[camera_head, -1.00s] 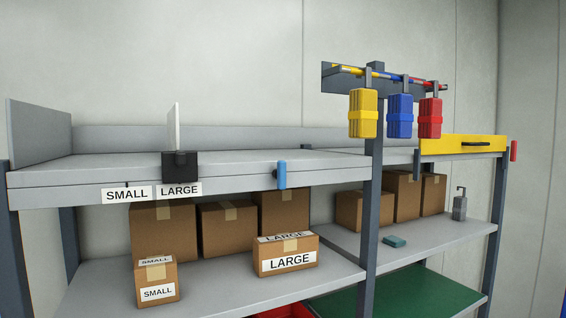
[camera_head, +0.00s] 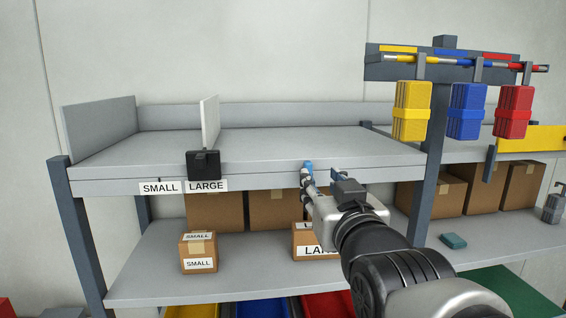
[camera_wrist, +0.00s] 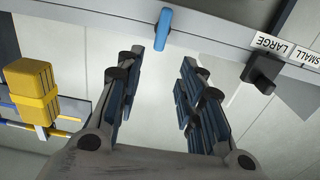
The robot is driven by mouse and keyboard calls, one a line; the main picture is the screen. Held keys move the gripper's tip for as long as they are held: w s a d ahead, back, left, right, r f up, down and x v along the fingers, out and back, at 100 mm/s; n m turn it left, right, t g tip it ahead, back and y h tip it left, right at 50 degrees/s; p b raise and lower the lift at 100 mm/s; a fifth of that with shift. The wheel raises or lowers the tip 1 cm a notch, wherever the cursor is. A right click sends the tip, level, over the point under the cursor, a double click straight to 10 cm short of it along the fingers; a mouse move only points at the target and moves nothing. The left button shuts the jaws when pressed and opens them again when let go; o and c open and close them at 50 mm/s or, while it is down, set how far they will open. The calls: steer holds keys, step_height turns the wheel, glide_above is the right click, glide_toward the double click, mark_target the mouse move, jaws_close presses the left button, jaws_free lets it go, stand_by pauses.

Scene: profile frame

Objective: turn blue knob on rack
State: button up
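The blue knob (camera_head: 308,166) is a small upright bar on the front edge of the rack's upper shelf (camera_head: 280,180). In the head view my gripper (camera_head: 322,176) is in front of it and hides part of it. In the wrist view the blue knob (camera_wrist: 163,28) shows whole, upright in the picture, beyond the fingertips and roughly midway between them. My gripper (camera_wrist: 160,72) is open and empty, with its two fingers spread. No contact with the knob shows.
A black block (camera_head: 203,165) sits on the shelf edge left of the knob. Boxes, including a small one (camera_head: 198,252), stand on the lower shelf. A rack post (camera_head: 432,190) stands right of my gripper. Yellow, blue and red blocks (camera_head: 467,112) hang at upper right.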

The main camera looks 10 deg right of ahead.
mark_target(309, 167)
steer(key=w+p, duration=0.1)
steer(key=w, duration=1.1)
steer(key=shift+w+d, duration=0.1)
steer(key=shift+c, duration=0.4)
jaws_close()
